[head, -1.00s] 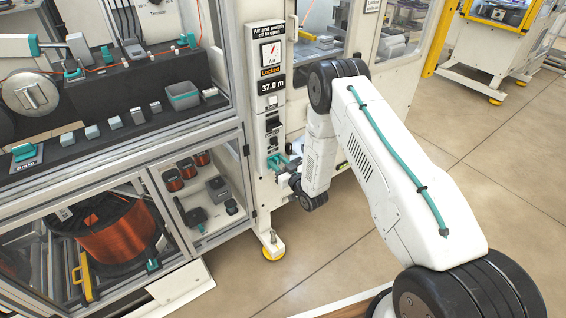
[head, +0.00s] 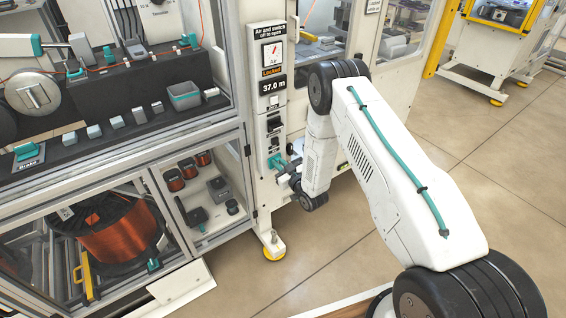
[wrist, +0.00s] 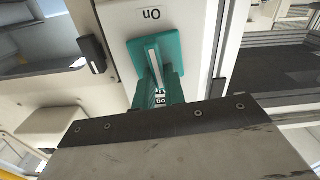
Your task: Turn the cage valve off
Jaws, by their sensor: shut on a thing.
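The cage valve (head: 275,161) is a teal handle low on the white control column, below the gauge and the 37.0 m display. In the wrist view the teal valve handle (wrist: 156,55) has a pale stripe along it and stands beside an upside-down "On" label. My gripper (wrist: 160,101) is shut on the outer end of the handle. In the head view my gripper (head: 290,172) is small and partly hidden by my wrist, so its fingers are hard to make out there.
The column (head: 270,100) carries a gauge panel, an orange "Locked" sign and black switches. A glazed cage with a copper wire spool (head: 115,230) stands to the left. A yellow-based foot (head: 273,250) is below the column. Open floor lies to the right.

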